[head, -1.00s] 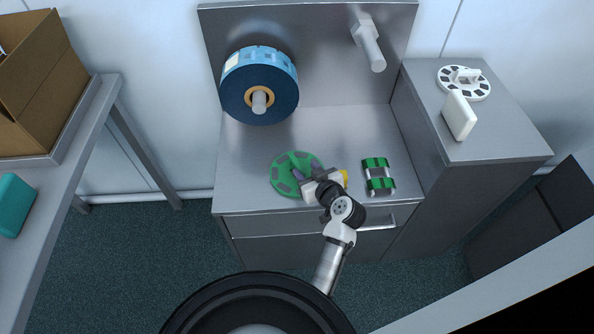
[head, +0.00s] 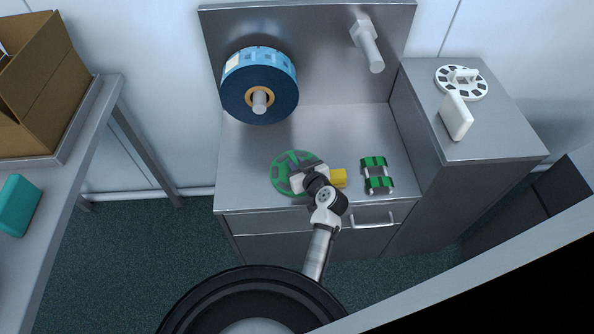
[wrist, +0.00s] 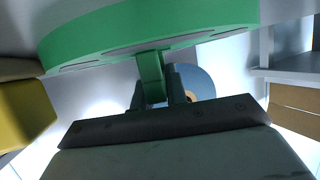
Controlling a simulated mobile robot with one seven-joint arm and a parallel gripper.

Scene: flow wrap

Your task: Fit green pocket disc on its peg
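The green pocket disc (head: 281,165) lies flat on, or just above, the left part of the metal worktop, with dark pockets around its face. My gripper (head: 298,172) is over its right part in the head view. In the wrist view the disc (wrist: 150,28) spans the top, and its green grip tab (wrist: 152,75) sits between my two fingers (wrist: 160,90), which look closed on it. A bare grey peg (head: 370,48) with a hexagonal collar sticks out from the upper right of the back panel. Part of the disc is hidden under my gripper.
A blue film roll (head: 262,98) hangs on the back panel's left. A yellow block (head: 338,178) and a green-ended roller piece (head: 375,162) lie right of the disc. A white disc (head: 461,83) and white block (head: 456,116) stand on the right cabinet. The worktop's back middle is clear.

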